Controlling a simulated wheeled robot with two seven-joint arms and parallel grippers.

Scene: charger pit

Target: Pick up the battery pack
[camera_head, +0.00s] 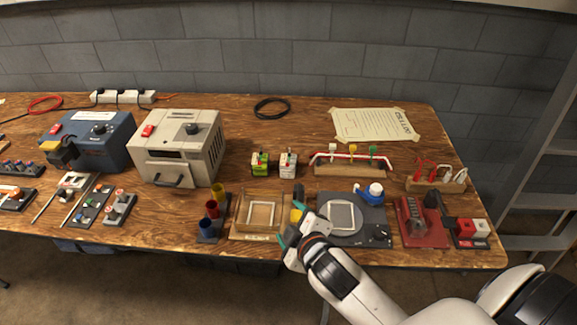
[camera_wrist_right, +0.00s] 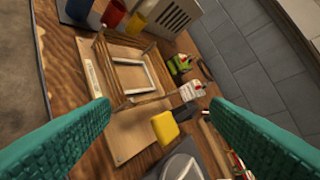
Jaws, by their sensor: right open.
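My right gripper (camera_head: 294,224) is over the front middle of the bench, with teal finger pads spread apart. In the wrist view the open right gripper (camera_wrist_right: 160,105) has nothing between its pads. A yellow block (camera_wrist_right: 166,127) with a dark part beside it lies beyond the fingers; the yellow block (camera_head: 296,215) is partly hidden by the gripper in the head view. Two small boxes with red tops, one green and yellow (camera_head: 260,164), one white (camera_head: 288,166), stand farther back. I cannot tell for certain which thing is the battery pack. My left gripper is out of view.
A wooden frame tray (camera_head: 236,235) is left of the gripper, with colored cups (camera_head: 212,209) beyond it. A grey plate device (camera_head: 364,238) and a red stand (camera_head: 424,238) are at right. A beige box (camera_head: 168,150) stands left. Bare wood lies behind the small boxes.

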